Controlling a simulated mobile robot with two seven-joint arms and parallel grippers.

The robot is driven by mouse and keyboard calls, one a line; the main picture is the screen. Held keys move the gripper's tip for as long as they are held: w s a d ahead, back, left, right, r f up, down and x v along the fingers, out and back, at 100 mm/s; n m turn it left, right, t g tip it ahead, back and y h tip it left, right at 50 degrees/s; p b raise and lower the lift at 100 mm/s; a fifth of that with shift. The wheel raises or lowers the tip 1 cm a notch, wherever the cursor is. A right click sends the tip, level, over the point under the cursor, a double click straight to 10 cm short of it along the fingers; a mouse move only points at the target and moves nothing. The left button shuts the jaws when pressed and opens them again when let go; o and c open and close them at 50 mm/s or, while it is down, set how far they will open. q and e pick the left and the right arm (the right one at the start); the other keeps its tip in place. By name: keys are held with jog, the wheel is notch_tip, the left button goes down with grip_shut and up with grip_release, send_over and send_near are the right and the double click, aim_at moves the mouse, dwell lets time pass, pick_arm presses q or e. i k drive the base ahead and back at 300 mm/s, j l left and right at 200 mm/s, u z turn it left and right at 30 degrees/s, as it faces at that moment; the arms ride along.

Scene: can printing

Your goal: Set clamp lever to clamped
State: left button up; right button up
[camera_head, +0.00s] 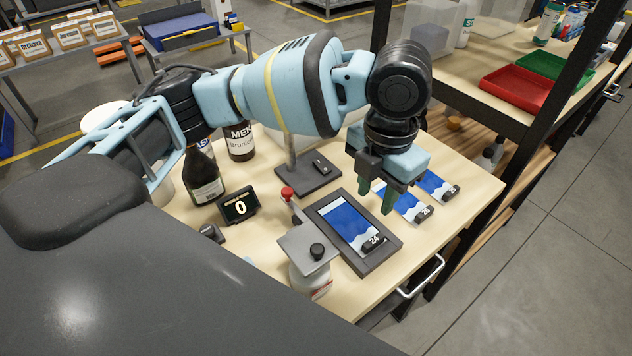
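A lever with a red ball knob (287,193) sticks up at an angle beside a grey plate (305,246) with a black knob; I take it for the clamp lever, and cannot tell whether it is set to clamped. To its right lies a dark frame (384,262) holding a blue and white plate (347,222) with a black block marked 24. My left gripper (377,194) is above the table beyond this frame, right of the lever and apart from it. Its green fingers are apart with nothing visible between them. My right gripper is not in view.
A counter display (240,207) reading 0 and dark bottles (203,174) stand left of the lever. A grey stand base (308,183) is behind it. More blue and white plates (403,205) lie right of the gripper. A shelf with red (516,88) and green trays is beyond.

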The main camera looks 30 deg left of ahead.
aim_at(287, 192)
jog(key=u, duration=1.15)
